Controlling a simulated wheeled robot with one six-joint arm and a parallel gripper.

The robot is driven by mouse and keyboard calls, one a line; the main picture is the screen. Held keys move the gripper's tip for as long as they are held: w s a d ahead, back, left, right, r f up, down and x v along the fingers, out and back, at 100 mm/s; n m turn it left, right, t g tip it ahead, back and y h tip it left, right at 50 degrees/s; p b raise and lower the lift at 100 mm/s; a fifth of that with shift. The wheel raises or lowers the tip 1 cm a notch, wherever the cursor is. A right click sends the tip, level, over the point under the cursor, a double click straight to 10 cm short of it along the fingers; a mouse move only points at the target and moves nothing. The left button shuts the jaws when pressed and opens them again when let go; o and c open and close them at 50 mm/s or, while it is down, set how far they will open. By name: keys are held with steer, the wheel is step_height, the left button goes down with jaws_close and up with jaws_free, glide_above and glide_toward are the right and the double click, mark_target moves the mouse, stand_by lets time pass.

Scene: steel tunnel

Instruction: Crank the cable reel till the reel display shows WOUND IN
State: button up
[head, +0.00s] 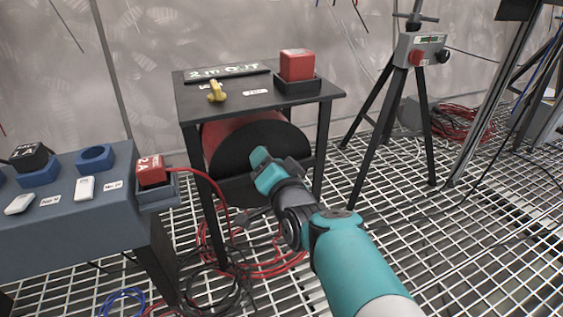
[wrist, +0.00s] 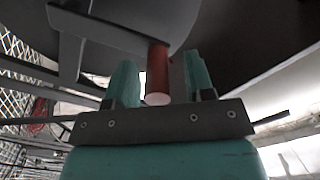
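The cable reel (head: 228,137), a red drum with a black end disc, hangs under a dark stand. The reel display (head: 227,71) on the stand top reads "2 m OUT". My gripper (head: 262,166) is in front of the black disc in the head view, hiding the crank there. In the wrist view, the reddish-brown crank handle (wrist: 157,72) stands between the two teal fingers of my gripper (wrist: 160,80), its round end towards the camera.
The dark stand (head: 188,104) also bears a yellow knob (head: 216,91) and a red block (head: 297,65) in a black holder. A blue-grey bench (head: 100,215) is at left, with a red plug (head: 151,170) and its cable. A tripod (head: 380,112) stands right. Loose cables (head: 262,262) lie on the grating.

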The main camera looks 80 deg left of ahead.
steer(key=shift+w, duration=0.1)
steer(key=shift+w+d+r+p, duration=0.15)
steer(key=shift+d+p, duration=0.45)
steer(key=p+v, duration=0.6)
steer(key=v, duration=1)
steer(key=shift+d, duration=0.1)
